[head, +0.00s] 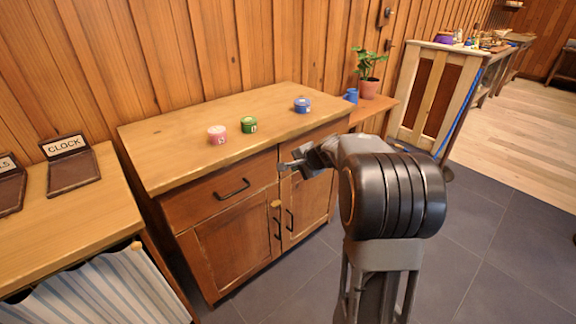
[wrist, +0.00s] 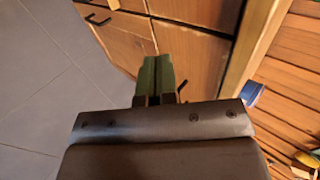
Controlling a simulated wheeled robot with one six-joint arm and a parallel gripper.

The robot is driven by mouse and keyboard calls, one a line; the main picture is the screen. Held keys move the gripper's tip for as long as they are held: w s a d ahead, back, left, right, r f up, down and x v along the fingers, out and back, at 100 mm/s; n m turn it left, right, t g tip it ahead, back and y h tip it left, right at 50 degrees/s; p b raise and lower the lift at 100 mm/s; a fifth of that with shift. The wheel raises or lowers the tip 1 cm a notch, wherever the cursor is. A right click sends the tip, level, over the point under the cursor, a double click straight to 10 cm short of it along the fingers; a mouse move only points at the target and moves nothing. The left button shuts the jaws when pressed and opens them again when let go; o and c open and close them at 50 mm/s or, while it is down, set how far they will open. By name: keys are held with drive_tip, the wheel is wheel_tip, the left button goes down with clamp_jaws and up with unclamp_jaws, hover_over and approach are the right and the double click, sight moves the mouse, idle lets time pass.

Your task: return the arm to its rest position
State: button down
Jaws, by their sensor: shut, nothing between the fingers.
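My gripper (head: 290,165) is in front of the wooden cabinet (head: 215,232), near its right door and below the level of its top. In the wrist view my gripper (wrist: 158,60) shows its two fingers side by side, closed together with nothing between them. A pink spool (head: 217,135), a green spool (head: 249,125) and a blue spool (head: 302,104) stand in a loose row on the cabinet top, apart from my gripper.
A lower bench (head: 75,225) with a CLOCK sign (head: 64,147) stands at the left. A blue mug (head: 351,95) and a potted plant (head: 369,75) stand on a side surface behind my arm. The tiled floor (head: 500,265) at the right is clear.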

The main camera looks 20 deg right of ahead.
drive_tip(key=s+a+r+n+g+p, duration=0.1)
drive_tip(key=s+a+r+n+p, duration=0.2)
drive_tip(key=s+a+r+p, duration=0.25)
drive_tip(key=s+a+r+n+g+p, duration=0.25)
drive_tip(key=s+r+p, duration=0.25)
drive_tip(key=r+p, duration=0.3)
drive_tip(key=s+a+r+n+g+h+p, duration=0.2)
drive_tip(key=s+a+r+n+p, duration=0.2)
drive_tip(key=s+r+n+p, duration=0.5)
drive_tip(key=s+r+p, duration=0.3)
drive_tip(key=s, duration=0.3)
drive_tip(key=shift+s+h, duration=0.4)
